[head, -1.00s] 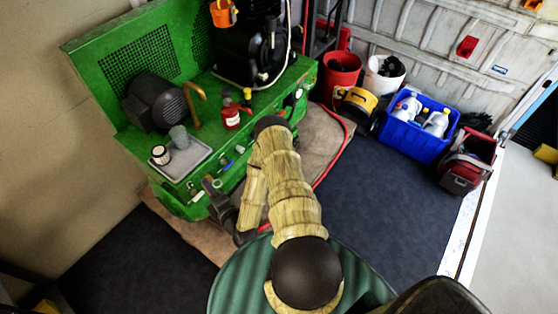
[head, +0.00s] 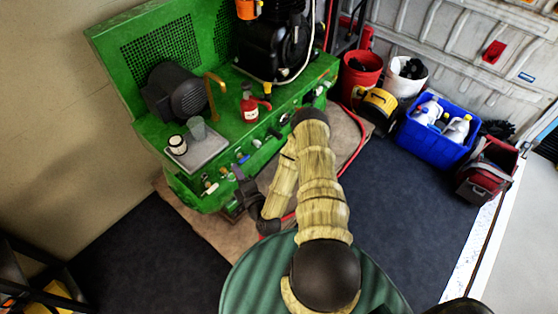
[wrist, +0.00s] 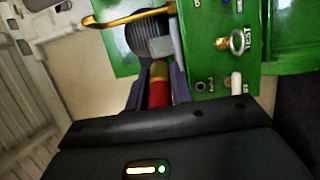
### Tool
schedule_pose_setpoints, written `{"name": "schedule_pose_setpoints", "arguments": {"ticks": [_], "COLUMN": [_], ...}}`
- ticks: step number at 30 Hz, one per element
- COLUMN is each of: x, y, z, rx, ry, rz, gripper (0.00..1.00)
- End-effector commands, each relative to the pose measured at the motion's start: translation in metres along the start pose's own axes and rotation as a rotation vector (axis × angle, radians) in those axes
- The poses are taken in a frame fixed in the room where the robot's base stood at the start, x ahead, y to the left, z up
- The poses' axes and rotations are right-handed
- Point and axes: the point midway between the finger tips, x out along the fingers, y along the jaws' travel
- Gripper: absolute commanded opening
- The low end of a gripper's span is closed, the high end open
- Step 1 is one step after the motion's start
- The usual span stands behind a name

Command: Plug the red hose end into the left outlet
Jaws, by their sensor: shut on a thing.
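My gripper (wrist: 158,82) is shut on the red hose end (wrist: 157,92), which shows between the fingers with a brass-coloured tip. In the head view my gripper (head: 239,178) is close to the front panel of the green machine (head: 205,205), and the hose end cannot be made out there. The red hose (head: 353,150) runs along the floor on the right and passes behind my arm. Several small fittings (head: 243,158) line the panel. The wrist view shows a brass fitting (wrist: 222,43) and a ring marked TEST (wrist: 237,42), right of the hose end. I cannot tell which fitting is the left outlet.
A grey tray (head: 212,153) with two cups, a dark motor (head: 178,92) and a red bottle (head: 249,108) sit on the machine. A red bucket (head: 362,75), yellow reel (head: 378,108) and blue crate (head: 425,145) stand right. Dark floor is clear at right.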

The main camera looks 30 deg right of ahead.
Motion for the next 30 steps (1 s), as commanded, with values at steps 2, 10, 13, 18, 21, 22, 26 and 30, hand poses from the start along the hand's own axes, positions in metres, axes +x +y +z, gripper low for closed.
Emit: {"name": "schedule_pose_setpoints", "arguments": {"ticks": [2, 10, 13, 18, 21, 22, 26, 30], "x": [0.008, 0.034, 0.042, 0.052, 0.057, 0.058, 0.062, 0.065], "y": [-0.015, -0.04, -0.049, -0.063, -0.071, -0.074, -0.085, -0.096], "z": [0.009, 0.041, 0.054, 0.076, 0.089, 0.093, 0.111, 0.131], "rx": [-0.004, -0.007, -0.007, -0.007, -0.007, -0.008, -0.007, -0.007], "ry": [0.016, 0.099, 0.131, 0.183, 0.211, 0.219, 0.251, 0.281], "rz": [0.005, 0.006, 0.005, 0.004, 0.004, 0.004, 0.004, 0.003], "gripper": [0.0, 0.0, 0.0, 0.0, 0.0, 0.0, 0.0, 0.0]}}
